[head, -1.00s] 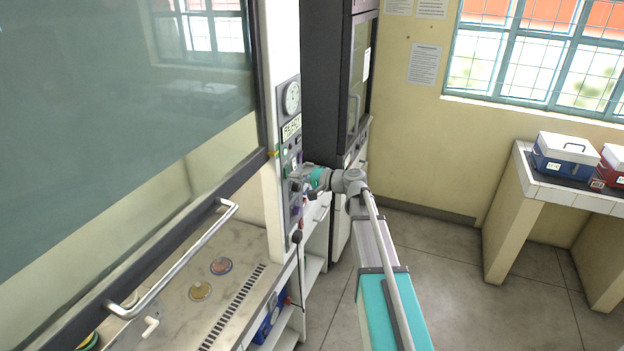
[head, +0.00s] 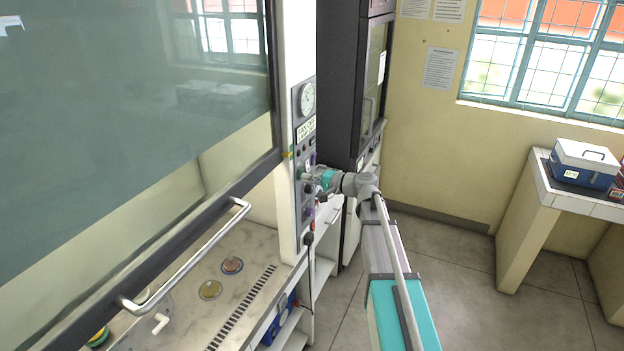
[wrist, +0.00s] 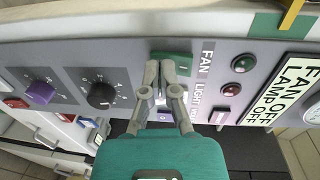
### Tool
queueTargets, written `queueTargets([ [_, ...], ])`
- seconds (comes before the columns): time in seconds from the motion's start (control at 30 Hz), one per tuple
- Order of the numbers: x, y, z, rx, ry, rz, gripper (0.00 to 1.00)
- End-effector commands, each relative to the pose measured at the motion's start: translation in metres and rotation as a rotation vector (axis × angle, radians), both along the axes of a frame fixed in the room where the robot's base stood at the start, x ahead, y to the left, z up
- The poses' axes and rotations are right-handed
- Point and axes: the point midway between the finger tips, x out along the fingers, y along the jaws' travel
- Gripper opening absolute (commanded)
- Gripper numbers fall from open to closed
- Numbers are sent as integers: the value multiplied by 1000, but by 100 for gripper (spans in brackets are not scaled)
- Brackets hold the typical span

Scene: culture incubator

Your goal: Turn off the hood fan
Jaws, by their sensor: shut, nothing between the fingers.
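The hood's control panel (head: 299,152) is on the front post, and fills much of the wrist view (wrist: 215,60). A green rocker switch (wrist: 180,62) sits beside the FAN label (wrist: 206,58). My gripper (wrist: 163,72) is shut and empty, its fingertips at the green switch's edge; I cannot tell whether they touch it. In the head view my gripper (head: 308,178) is at the panel face. The fingers partly hide the LIGHT switch (wrist: 168,114). The display (wrist: 285,98) reads FAN OFF, LAMP OFF.
A black knob (wrist: 101,95) and a purple knob (wrist: 40,92) are on the same panel. A green lamp (wrist: 244,63) and a red lamp (wrist: 238,90) sit near the display. The glass sash (head: 130,110) is left of the post, with its handle (head: 190,255).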

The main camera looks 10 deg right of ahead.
Motion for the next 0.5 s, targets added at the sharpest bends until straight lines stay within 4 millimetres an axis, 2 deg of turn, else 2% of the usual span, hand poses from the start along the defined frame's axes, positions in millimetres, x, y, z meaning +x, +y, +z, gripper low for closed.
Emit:
queueTargets([
  [0.27, -7, -10, -3, 0, 0, 1, 0],
  [0.5, -22, -33, -7, 0, 0, 5, 0],
])
